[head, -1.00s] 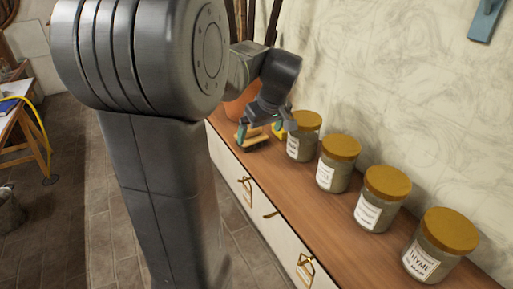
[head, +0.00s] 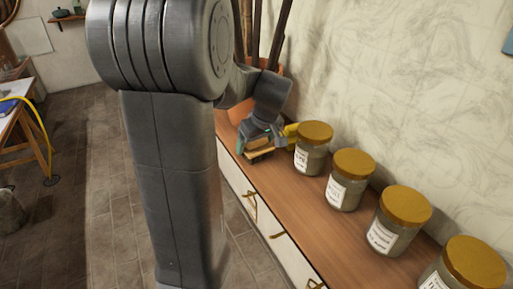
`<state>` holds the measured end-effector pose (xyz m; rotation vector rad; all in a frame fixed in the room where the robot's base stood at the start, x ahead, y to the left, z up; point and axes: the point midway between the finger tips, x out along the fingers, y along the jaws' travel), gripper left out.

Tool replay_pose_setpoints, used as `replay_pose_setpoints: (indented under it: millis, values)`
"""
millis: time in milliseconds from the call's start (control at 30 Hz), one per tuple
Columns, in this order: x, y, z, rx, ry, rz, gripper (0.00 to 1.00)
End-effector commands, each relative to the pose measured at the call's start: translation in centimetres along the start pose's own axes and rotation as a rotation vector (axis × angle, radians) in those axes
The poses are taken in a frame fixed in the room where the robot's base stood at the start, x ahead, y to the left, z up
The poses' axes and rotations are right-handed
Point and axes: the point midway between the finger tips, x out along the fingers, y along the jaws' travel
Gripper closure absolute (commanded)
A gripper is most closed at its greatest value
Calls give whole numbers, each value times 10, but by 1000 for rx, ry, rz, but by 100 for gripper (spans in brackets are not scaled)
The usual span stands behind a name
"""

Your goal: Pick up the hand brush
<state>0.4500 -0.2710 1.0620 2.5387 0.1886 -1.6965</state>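The hand brush (head: 259,155), with a tan wooden body, lies on the brown wooden cabinet top near its front edge. My gripper (head: 257,145) points down right at the brush. A teal fingertip shows at the brush's left end, and the other finger is by its right side. The gripper's body hides part of the brush. I cannot tell whether the fingers touch it or have closed on it.
Several glass jars with mustard lids, the nearest to the gripper being this jar (head: 313,150), stand in a row along the wall. A yellow object (head: 291,130) sits just behind the gripper. A terracotta pot (head: 245,108) is behind my arm. The cabinet top (head: 290,205) before the jars is clear.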

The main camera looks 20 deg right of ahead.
Motion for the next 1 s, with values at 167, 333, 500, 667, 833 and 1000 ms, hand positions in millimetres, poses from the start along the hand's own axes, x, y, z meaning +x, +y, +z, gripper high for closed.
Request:
replay_pose_setpoints:
  millis: [167, 333, 500, 667, 833, 1000]
  values:
    - [0, 0, 0, 0, 0, 0, 44]
    - [-7, 0, -3, -1, 2, 1, 44]
    - [-34, 1, -15, -2, 5, 4, 44]
    - [-64, 1, -28, -2, 4, 4, 44]
    - [-86, 0, -36, -1, 2, 2, 44]
    - [-93, 0, -39, 0, 1, 1, 44]
